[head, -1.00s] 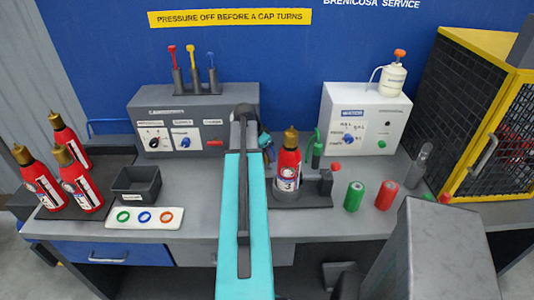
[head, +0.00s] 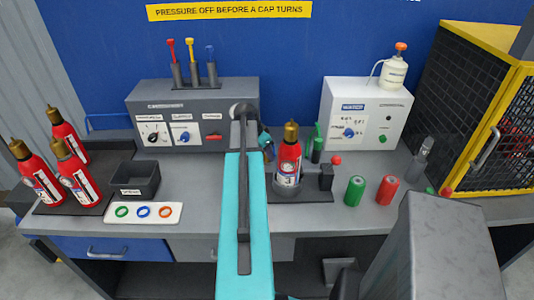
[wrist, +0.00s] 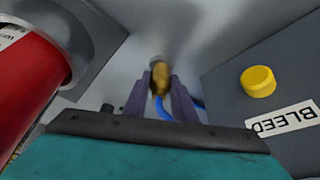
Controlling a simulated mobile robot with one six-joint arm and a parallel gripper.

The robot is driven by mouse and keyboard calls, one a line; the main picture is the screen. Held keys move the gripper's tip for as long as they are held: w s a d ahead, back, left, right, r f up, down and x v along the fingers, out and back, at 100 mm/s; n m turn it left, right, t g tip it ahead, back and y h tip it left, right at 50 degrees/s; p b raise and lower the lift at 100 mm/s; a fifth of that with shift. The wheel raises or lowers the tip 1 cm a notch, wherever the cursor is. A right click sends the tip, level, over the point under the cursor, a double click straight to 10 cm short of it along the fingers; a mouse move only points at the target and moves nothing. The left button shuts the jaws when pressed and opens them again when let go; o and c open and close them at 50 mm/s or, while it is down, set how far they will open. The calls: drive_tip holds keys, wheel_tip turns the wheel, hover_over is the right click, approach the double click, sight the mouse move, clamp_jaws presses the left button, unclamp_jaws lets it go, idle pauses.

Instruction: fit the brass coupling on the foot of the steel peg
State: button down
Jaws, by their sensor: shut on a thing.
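In the wrist view, my gripper (wrist: 160,92) is shut on the brass coupling (wrist: 160,76), a small gold-brown cylinder between two purple-grey fingers. A blue hose or cord (wrist: 166,112) shows just behind the fingers. A dull grey-brown round end (wrist: 157,61) shows at the coupling's far end; I cannot tell whether it is the steel peg or part of the coupling. In the head view my teal arm hides the gripper and the coupling, and I cannot make out the steel peg for certain.
A red extinguisher (head: 290,158) stands in a holder right of my arm; it looms close at left in the wrist view (wrist: 30,80). A grey box with a yellow button (wrist: 258,82) is close at right there. The grey console (head: 190,93) and white box (head: 365,110) stand behind.

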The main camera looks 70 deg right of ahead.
drive_tip(key=c, duration=1.4)
unclamp_jaws()
drive_tip(key=shift+r, duration=0.1)
drive_tip(key=shift+b+v, duration=1.75)
drive_tip(key=shift+v, duration=5.05)
drive_tip(key=shift+d, duration=0.1)
